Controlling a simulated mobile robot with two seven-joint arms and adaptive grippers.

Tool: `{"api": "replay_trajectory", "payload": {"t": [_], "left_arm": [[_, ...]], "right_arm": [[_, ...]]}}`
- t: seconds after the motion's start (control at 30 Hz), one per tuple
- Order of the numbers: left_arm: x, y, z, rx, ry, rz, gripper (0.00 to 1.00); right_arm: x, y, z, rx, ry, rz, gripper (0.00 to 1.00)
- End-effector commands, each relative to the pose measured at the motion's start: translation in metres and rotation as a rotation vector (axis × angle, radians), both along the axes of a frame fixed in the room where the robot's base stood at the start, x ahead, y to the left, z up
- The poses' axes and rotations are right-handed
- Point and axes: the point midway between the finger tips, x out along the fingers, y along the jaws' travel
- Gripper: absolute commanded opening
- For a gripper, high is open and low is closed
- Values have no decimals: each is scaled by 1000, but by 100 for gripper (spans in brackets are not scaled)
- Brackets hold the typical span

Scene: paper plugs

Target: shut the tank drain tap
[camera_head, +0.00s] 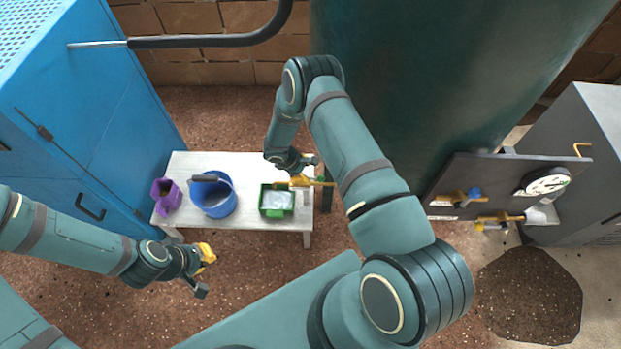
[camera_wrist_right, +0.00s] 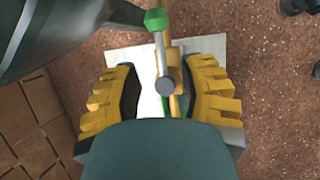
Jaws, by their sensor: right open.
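The tank (camera_head: 400,80) is a big dark green cylinder at the top of the head view. Its brass drain tap (camera_head: 328,183) sticks out low on the left, over the bench end. In the wrist view the tap's grey lever (camera_wrist_right: 160,50) has a green knob (camera_wrist_right: 156,19) and a round grey pivot. The lever runs roughly along the brass pipe (camera_wrist_right: 179,95). My right gripper (camera_wrist_right: 165,88) is open, with a yellow-padded finger on each side of the tap and gaps between. My left gripper (camera_head: 207,270) is open and empty, in front of the bench.
A white bench (camera_head: 240,165) holds a purple jug (camera_head: 167,197), a blue bucket (camera_head: 214,198) and a green tray (camera_head: 277,212) near the tap. A blue cabinet (camera_head: 90,120) stands left. A panel (camera_head: 505,175) with a gauge and brass valves is at right.

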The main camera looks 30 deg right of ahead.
Motion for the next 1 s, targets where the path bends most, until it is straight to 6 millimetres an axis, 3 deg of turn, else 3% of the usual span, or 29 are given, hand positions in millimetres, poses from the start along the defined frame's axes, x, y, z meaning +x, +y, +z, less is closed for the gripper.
{"api": "replay_trajectory", "payload": {"t": [0.1,0.33,0.8,0.83,0.93,1.0], "left_arm": [[1,0,-7,0,-3,1,0],[3,1,-15,2,-7,2,0],[3,1,-16,2,-9,2,0],[3,1,-16,2,-9,2,0],[3,1,-16,2,-9,2,0],[3,1,-16,2,-8,2,0]], "right_arm": [[-2,-10,-25,2,1,-3,41],[-3,-24,-53,2,1,-1,41],[-3,-29,-62,2,0,0,41],[-3,-29,-62,2,0,0,37],[-3,-29,-62,2,-1,-1,2],[-3,-29,-62,2,-1,-1,0]]}}
